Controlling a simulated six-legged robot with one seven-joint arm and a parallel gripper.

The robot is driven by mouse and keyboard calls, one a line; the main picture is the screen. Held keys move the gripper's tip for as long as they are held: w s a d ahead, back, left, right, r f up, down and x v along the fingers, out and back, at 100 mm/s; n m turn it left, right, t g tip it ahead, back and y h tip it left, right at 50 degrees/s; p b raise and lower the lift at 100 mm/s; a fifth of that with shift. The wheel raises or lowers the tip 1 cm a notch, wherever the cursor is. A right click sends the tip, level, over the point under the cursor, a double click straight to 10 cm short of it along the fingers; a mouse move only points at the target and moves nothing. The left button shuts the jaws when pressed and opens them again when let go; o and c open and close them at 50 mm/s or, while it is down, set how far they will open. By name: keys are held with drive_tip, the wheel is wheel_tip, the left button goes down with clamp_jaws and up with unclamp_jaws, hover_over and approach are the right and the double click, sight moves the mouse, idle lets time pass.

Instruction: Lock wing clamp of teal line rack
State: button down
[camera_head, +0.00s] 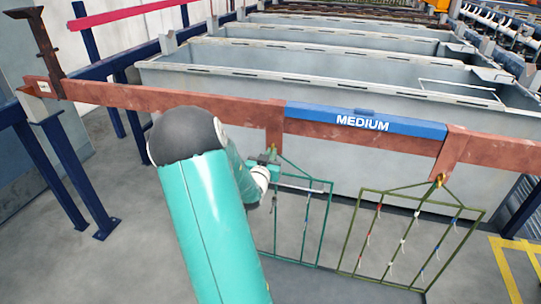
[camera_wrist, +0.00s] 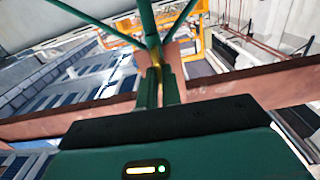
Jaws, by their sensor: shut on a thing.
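The teal line rack (camera_head: 319,222) hangs from the copper-brown bar (camera_head: 200,105), left of an olive rack (camera_head: 412,236). My gripper (camera_head: 270,160) is up at the top of the teal rack, just under the bar's hanger tab. In the wrist view my gripper (camera_wrist: 159,88) has its two green fingers close together around the brass wing clamp (camera_wrist: 156,60). The teal rack's top bars (camera_wrist: 149,25) meet just beyond the clamp. The fingers hide much of the clamp, so its angle is unclear. In the head view my arm covers part of the teal rack's left side.
A blue label plate reading MEDIUM (camera_head: 365,122) sits on the bar. The olive rack hangs from a brass clamp (camera_head: 439,181). Grey tanks (camera_head: 330,85) stand behind the bar. A blue stand (camera_head: 75,170) holds its left end. Floor in front is clear.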

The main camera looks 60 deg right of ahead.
idle(0.3)
drive_tip(key=c, duration=1.6)
unclamp_jaws()
drive_tip(key=shift+a, duration=0.1)
drive_tip(key=a, duration=0.4)
drive_tip(key=s+a, duration=0.1)
drive_tip(key=a, duration=0.4)
drive_tip(key=s+a, duration=0.1)
drive_tip(key=a, duration=0.3)
drive_tip(key=shift+s+a, duration=0.1)
drive_tip(key=shift+a, duration=0.1)
